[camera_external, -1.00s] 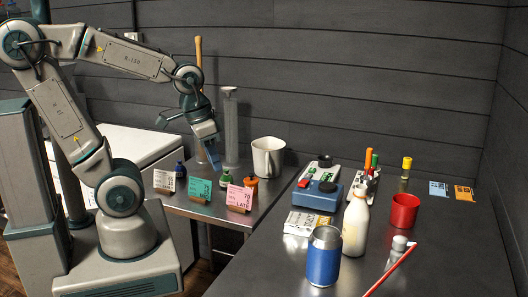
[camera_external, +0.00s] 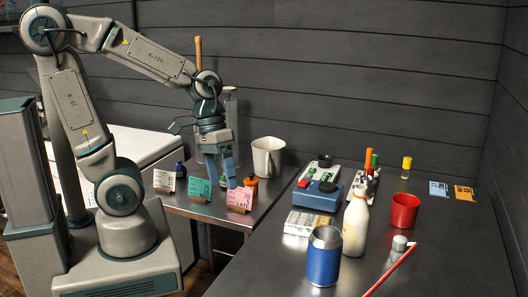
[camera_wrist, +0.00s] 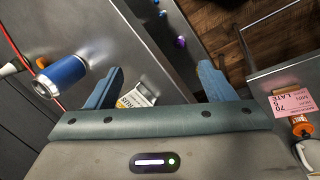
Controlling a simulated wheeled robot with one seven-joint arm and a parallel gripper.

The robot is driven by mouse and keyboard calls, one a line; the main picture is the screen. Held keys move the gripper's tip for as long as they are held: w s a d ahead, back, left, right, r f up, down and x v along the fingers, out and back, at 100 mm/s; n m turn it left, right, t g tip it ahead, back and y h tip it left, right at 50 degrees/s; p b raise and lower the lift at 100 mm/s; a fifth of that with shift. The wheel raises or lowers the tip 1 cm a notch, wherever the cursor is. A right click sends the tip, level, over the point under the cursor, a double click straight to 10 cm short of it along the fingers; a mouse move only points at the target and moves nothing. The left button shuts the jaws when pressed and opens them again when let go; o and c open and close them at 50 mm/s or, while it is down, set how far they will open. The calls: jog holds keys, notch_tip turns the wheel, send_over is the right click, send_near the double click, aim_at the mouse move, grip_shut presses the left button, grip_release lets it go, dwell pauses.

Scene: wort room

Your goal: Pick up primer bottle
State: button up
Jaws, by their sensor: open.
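Small bottles stand by the price cards on the steel side table: a dark blue one (camera_external: 180,169) at the left and an orange one (camera_external: 251,183) at the right. The orange one also shows at the right edge of the wrist view (camera_wrist: 301,128). No readable label tells which is the primer bottle. My gripper (camera_external: 222,174) points down above the teal and pink cards, left of the orange bottle, with its blue fingers apart and nothing between them. It hides the place behind the teal card. Both fingers also frame the wrist view (camera_wrist: 161,70).
A teal card (camera_external: 200,190), a pink card (camera_external: 239,199) and a white card (camera_external: 165,181) stand along the side table's front edge. A white pitcher (camera_external: 267,157) is behind. The dark bench holds a white bottle (camera_external: 355,226), blue can (camera_external: 323,262) and red mug (camera_external: 404,212).

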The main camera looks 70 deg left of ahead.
jog(key=w+d+r+n+t+h+p, duration=0.1)
jog(key=w+d+r+n+h, duration=0.1)
jog(key=w+d+n+h, duration=0.6)
jog(key=w+d+r+n+t+h, duration=0.1)
jog(key=w+d+n+h, duration=0.4)
jog(key=d, duration=0.4)
jog(key=w+a+f+n+t+y, duration=0.1)
jog(key=w+f+n+t, duration=0.1)
jog(key=w+n+t, duration=0.7)
jog(key=g, duration=0.2)
send_near(368, 224)
jog(key=shift+w+d+f, duration=0.1)
jog(key=shift+w+d, duration=0.4)
jog(key=shift+w, duration=0.15)
jog(key=shift+p+x, duration=0.5)
jog(key=shift+x, duration=0.45)
jog(key=shift+p+x, duration=0.6)
jog(key=shift+x, duration=2.2)
jog(key=shift+w+f, duration=0.15)
jog(key=c, duration=1.2)
